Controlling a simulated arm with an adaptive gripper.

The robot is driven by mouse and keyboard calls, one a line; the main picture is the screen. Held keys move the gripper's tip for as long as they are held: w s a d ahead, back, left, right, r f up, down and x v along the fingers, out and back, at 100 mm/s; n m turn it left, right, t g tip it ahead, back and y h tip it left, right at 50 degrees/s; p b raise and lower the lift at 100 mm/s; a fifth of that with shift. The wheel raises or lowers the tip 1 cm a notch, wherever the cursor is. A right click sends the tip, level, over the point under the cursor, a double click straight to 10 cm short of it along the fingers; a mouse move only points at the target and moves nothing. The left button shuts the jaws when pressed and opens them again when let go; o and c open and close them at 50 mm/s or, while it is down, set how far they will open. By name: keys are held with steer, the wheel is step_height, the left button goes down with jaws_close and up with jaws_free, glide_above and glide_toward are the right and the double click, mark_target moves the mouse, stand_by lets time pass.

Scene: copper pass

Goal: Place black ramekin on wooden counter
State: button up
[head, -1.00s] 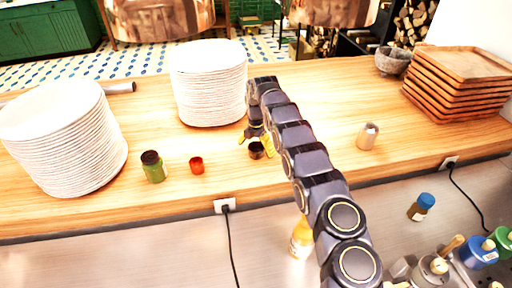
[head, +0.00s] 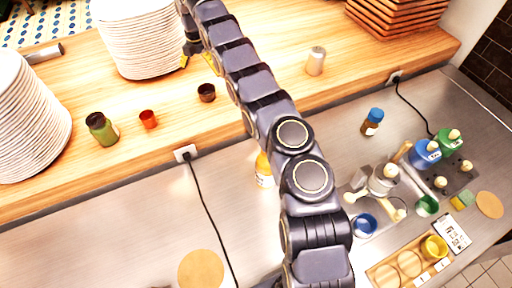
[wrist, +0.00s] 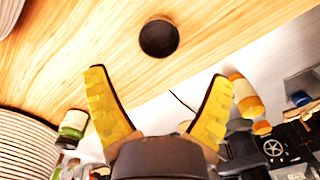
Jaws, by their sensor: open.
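In the head view my gripper (head: 190,62) is behind and left of the ramekin, near the plates and partly hidden by my arm.
Stacks of white plates (head: 145,40) and (head: 30,125) stand left and behind. A green jar (head: 102,128) and a red cup (head: 148,119) are left of the ramekin. A metal shaker (head: 316,61) and wooden trays (head: 400,12) are right. A steel worktop (head: 120,235) lies in front, lower.

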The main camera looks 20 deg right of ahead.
steer(key=s+d+r+m+h, duration=0.1)
steer(key=s+d+r+m, duration=0.1)
steer(key=s+r+m, duration=1.35)
steer(key=s+a+f+m, duration=0.2)
steer(key=s+m, duration=0.3)
steer(key=s, duration=1)
steer(key=s+a+f+m+g+y, duration=0.1)
steer(key=s+m, duration=0.5)
steer(key=s, duration=1)
steer(key=shift+a+f, duration=0.5)
steer(key=shift+a, duration=0.4)
steer(key=shift+s, duration=0.1)
